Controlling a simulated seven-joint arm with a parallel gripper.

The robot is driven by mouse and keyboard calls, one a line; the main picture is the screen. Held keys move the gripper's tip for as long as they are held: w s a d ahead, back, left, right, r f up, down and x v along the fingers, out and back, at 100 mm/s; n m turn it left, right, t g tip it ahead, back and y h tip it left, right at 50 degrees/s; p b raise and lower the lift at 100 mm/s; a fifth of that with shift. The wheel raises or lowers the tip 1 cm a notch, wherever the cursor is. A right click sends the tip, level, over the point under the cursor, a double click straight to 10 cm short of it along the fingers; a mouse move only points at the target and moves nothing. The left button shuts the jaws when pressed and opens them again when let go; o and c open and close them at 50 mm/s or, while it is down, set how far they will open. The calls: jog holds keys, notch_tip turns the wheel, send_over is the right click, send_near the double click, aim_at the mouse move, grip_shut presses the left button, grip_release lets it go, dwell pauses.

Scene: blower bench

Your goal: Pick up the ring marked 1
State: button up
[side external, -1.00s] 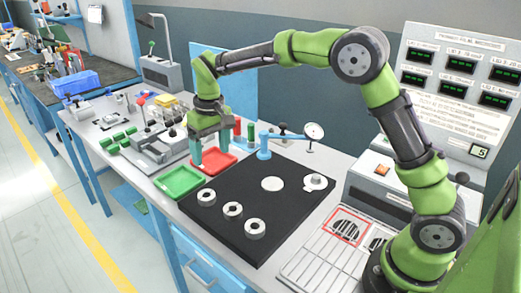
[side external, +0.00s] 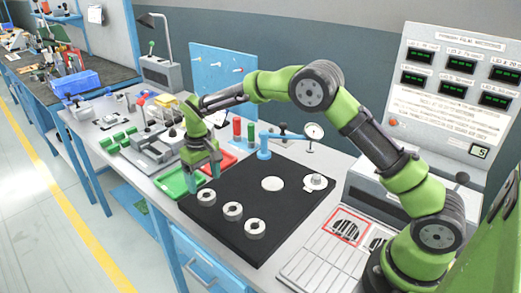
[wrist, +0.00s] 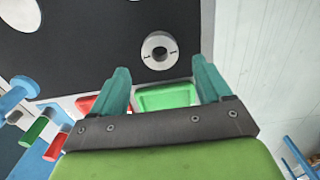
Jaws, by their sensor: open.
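Three pale rings stand in a row on the black mat (side external: 262,217): a far-left ring (side external: 206,197), a middle ring (side external: 233,210) and a near ring (side external: 255,228). Their numbers cannot be read in the side view. The wrist view shows one ring (wrist: 159,50) with small dark marks either side of its hole, possibly a 1. My gripper (side external: 203,179) is open and empty, pointing down above the mat's left corner, close to the far-left ring. In the wrist view, the ring appears just beyond and between the fingertips (wrist: 160,67).
A green tray (side external: 171,187) and a red tray (side external: 228,160) lie beside the mat. A dial gauge on a blue stand (side external: 264,150) stands behind it. A pale disc (side external: 272,184) and another round part (side external: 315,182) lie on the mat.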

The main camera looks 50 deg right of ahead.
aim_at(206, 192)
notch_tip(206, 192, down, 6)
jog(key=shift+r, duration=0.15)
jog(key=shift+c, duration=0.2)
jog(key=shift+r, duration=0.1)
jog(key=c, duration=1.2)
jog(key=shift+c, duration=0.2)
